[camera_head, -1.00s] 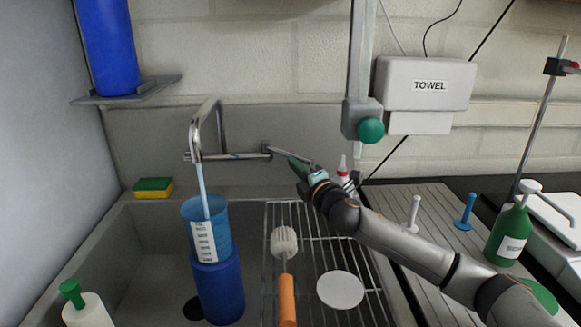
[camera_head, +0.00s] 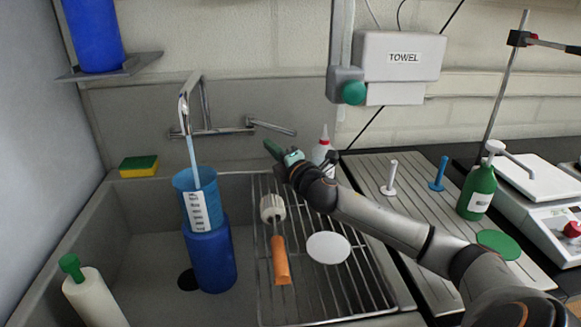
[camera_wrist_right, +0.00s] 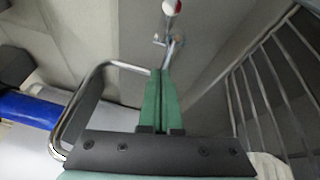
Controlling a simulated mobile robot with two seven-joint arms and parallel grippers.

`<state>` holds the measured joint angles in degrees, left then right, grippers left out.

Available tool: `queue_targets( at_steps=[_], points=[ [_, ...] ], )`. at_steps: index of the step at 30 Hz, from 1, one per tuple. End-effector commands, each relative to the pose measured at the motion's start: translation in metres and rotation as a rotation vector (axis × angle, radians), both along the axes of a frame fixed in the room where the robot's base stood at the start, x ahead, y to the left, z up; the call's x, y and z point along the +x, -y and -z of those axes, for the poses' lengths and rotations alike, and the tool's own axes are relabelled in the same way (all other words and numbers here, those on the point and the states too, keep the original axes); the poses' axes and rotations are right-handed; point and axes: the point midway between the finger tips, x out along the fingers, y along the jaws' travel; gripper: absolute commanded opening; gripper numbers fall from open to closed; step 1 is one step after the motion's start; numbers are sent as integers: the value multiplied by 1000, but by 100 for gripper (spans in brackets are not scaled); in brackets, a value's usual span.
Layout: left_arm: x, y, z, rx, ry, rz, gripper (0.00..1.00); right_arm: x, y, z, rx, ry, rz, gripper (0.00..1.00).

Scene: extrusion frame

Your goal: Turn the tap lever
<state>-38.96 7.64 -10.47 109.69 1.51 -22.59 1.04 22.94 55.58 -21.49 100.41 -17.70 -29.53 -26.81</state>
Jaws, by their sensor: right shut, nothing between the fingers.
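The metal tap is on the wall behind the sink, with its lever (camera_head: 272,127) reaching out to the right and slightly down. Its bent spout (camera_head: 192,95) pours a thin pale stream into a blue measuring beaker (camera_head: 183,183), which stands on a darker blue cylinder (camera_head: 212,260). My right gripper (camera_head: 271,147) has green fingers, shut and empty, just below and apart from the lever in the head view. In the right wrist view the shut fingers (camera_wrist_right: 160,98) point toward the tap, with the spout (camera_wrist_right: 92,88) curving at left. My left gripper is not in view.
A brush with an orange handle (camera_head: 280,260) and a white disc (camera_head: 328,247) lie on the wire rack. A red-collared bottle (camera_head: 321,152) stands right beside my right gripper. A yellow-green sponge (camera_head: 139,166) sits on the sink's back left edge. A soap bottle (camera_head: 477,190) stands right.

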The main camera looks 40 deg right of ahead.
Motion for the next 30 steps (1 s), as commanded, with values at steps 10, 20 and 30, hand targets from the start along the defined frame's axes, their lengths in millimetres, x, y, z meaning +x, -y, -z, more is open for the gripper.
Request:
queue_targets(
  at_steps=[10,20,30],
  points=[
    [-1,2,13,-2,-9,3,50,-50,0,6,-3,-5,0,0],
    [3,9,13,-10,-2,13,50,-79,-1,6,-3,-3,1,0],
    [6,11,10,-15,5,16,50,-86,-1,4,-2,-1,0,0]
  ],
)
